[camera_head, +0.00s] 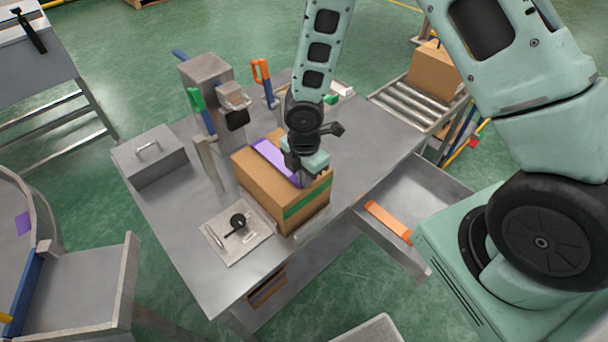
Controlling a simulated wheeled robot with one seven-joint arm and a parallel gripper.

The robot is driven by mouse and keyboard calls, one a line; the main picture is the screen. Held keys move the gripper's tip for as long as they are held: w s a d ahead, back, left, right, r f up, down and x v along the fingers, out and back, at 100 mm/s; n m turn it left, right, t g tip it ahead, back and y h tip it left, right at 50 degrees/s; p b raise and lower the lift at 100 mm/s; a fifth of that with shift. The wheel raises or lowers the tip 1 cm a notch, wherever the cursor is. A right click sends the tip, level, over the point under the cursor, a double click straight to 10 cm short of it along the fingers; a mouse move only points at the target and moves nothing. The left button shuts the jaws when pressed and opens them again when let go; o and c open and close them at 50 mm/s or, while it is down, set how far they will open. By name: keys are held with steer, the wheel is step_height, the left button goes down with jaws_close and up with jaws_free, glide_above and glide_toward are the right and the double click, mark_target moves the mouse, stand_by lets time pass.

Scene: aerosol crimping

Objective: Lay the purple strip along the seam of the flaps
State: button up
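The purple strip (272,159) lies on top of a brown cardboard box (262,188) on the metal table. It runs along the top from the far left edge towards the near right, and its right end is hidden by my gripper. My gripper (301,174) is over the near right part of the box top, at the strip's end. The fingers are small and hidden behind the wrist, so I cannot tell whether they are open or shut on the strip. The seam of the flaps is not clearly visible. A green band (308,201) crosses the box's right side.
A press-like stand (207,75) with green and orange handles is behind the box. A metal lidded box (150,158) is at left, a tray with small parts (222,248) in front. An open drawer (393,250) holds an orange block (388,222). A roller conveyor (402,100) is at right.

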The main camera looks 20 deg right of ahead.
steer(key=o, duration=0.4)
steer(key=shift+o, duration=0.2)
steer(key=shift+r, duration=0.15)
step_height(320, 180, up, 17)
stand_by(0.4)
